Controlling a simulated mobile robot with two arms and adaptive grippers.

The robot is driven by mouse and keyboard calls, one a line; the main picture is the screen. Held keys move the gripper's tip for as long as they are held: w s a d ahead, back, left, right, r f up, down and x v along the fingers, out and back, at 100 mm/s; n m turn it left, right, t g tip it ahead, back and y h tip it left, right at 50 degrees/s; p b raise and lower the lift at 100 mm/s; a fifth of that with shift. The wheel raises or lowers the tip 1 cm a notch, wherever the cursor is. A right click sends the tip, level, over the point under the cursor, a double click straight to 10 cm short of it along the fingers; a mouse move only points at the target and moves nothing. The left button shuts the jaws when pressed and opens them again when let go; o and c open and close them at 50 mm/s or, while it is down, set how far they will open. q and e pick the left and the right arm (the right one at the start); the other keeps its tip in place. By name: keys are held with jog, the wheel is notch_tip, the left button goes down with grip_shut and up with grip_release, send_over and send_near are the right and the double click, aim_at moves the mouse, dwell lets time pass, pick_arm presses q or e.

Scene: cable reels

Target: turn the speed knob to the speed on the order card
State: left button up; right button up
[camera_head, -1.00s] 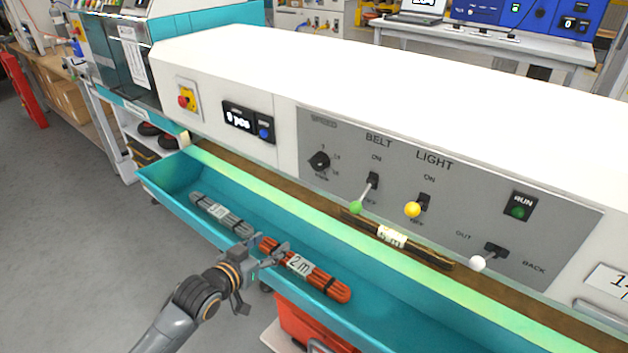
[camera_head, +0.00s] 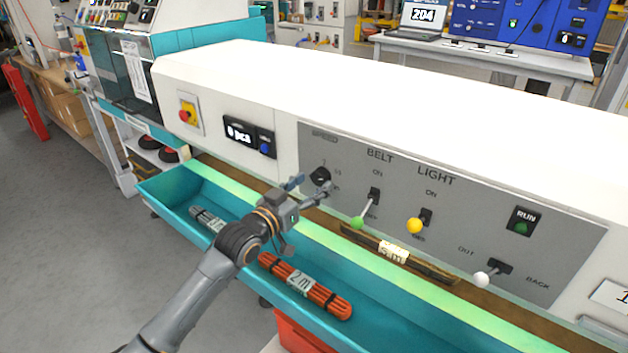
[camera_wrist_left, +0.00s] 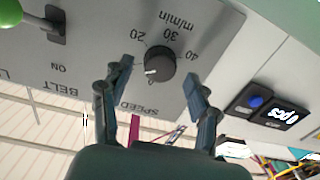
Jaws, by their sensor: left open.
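The black speed knob (camera_head: 320,176) sits on the grey control panel under the SPEED label. In the left wrist view the knob (camera_wrist_left: 160,68) shows a white mark toward picture left, short of the 20. The scale around it reads 20, 30 and 40 m/min, upside down. My left gripper (camera_head: 312,188) is open just in front of the knob. In the wrist view its fingertips (camera_wrist_left: 158,72) stand on either side of the knob, apart from it. A white card (camera_head: 611,295), cut off at the right edge, shows a partial "1"; whether it is the order card I cannot tell.
The green-tipped belt lever (camera_head: 358,222) and yellow-tipped light lever (camera_head: 415,226) stick out right of the knob. A teal trough (camera_head: 170,190) below holds a grey and an orange cable bundle (camera_head: 305,287). A counter (camera_head: 240,133) reads 0 pcs.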

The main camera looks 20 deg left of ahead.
pick_arm(q)
jog(key=shift+x, duration=0.8)
jog(key=shift+w, duration=0.1)
pick_arm(e)
jog(key=shift+d+r, duration=0.1)
jog(key=shift+d, duration=0.1)
pick_arm(q)
jog(key=shift+c, duration=0.6)
pick_arm(e)
jog(key=shift+d, duration=0.1)
pick_arm(q)
jog(key=c, duration=1.1)
jog(key=shift+o, duration=0.2)
